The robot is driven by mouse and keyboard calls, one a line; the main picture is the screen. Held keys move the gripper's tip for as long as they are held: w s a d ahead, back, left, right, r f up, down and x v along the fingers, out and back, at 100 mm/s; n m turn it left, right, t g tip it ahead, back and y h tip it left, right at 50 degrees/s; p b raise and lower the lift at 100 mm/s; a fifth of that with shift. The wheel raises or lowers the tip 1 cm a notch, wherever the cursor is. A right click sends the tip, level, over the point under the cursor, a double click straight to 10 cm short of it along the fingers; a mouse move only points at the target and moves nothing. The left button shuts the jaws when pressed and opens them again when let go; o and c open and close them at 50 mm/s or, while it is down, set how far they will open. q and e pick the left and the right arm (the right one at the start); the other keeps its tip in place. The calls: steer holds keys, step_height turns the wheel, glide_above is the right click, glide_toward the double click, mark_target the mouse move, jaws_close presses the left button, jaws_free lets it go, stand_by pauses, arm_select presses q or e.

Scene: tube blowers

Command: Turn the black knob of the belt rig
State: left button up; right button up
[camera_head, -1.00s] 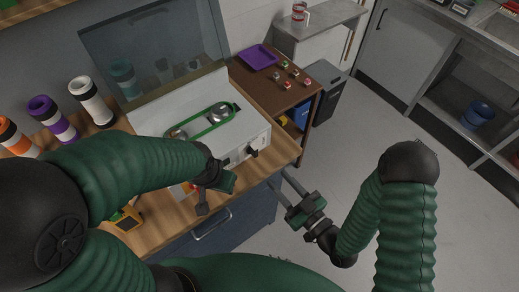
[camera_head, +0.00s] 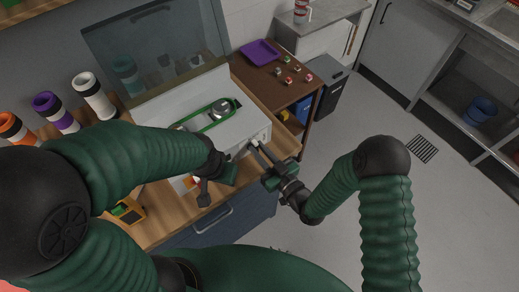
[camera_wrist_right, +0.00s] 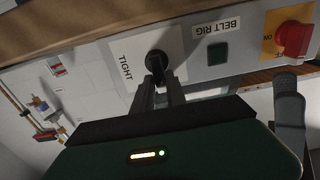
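The belt rig (camera_head: 222,128) is a white box on the wooden bench, with a green belt (camera_head: 212,117) around metal pulleys on top. Its black knob (camera_wrist_right: 157,62) is on the front panel beside the word TIGHT in the right wrist view. My right gripper (camera_head: 257,147) is at the panel. In the right wrist view its two fingers (camera_wrist_right: 159,90) are close together with the knob's grip between their tips, and appear shut on it. My left gripper (camera_head: 211,186) hangs before the left part of the panel; its finger opening is unclear.
A red switch (camera_wrist_right: 293,38) on a yellow plate and a dark square button (camera_wrist_right: 218,54) are on the same panel. A clear raised cover (camera_head: 155,50) stands behind the rig. White, purple and orange tubes (camera_head: 60,112) stand left. Open floor lies right.

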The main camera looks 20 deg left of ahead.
steer(key=shift+d, duration=0.1)
jaws_close()
arm_select(q)
steer(key=shift+d, duration=0.15)
